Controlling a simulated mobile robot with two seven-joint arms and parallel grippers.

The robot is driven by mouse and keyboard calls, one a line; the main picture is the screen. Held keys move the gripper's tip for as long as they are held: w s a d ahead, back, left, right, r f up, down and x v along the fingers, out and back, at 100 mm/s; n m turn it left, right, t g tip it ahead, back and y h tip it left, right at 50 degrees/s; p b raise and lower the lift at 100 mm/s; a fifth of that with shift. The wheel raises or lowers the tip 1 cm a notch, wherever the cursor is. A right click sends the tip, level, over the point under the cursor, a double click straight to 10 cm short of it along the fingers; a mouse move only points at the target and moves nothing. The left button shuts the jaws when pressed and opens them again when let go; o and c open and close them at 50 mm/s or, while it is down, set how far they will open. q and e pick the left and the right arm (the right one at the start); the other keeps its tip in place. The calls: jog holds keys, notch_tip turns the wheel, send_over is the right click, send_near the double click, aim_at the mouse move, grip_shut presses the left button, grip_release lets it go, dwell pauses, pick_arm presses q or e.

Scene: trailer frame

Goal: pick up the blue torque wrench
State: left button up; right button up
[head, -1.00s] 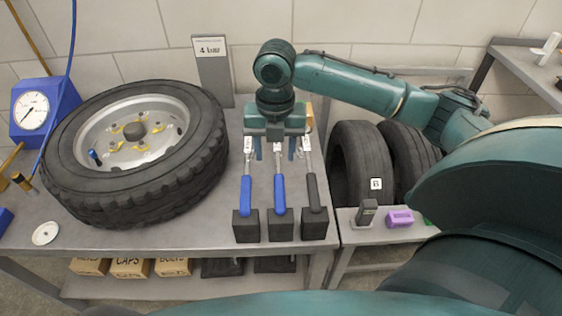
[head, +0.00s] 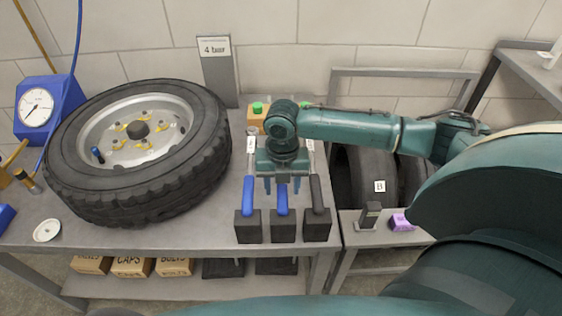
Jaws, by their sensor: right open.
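Two torque wrenches with blue handles lie on the bench: the left one (head: 248,197) and the middle one (head: 282,199). A third wrench with a dark grey handle (head: 317,195) lies to their right. Each handle end rests on its own black block. My right gripper (head: 282,186) is open and points down over the middle blue wrench, its two fingers on either side of the wrench's line near the top of the handle. The hand hides the middle wrench's shaft and head. Contact with the wrench cannot be told. My left gripper is not in view.
A big tyre on a wheel (head: 190,180) fills the bench's left part, beside a blue gauge (head: 37,105). A sign reading "4 bar" (head: 214,48) stands behind. A box with a green button (head: 257,112) is at the back. More tyres (head: 365,172) stand right of the bench.

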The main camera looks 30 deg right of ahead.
jog(key=shift+f, duration=0.55)
jog(key=c, duration=1)
jog(key=shift+r, duration=0.1)
grip_shut()
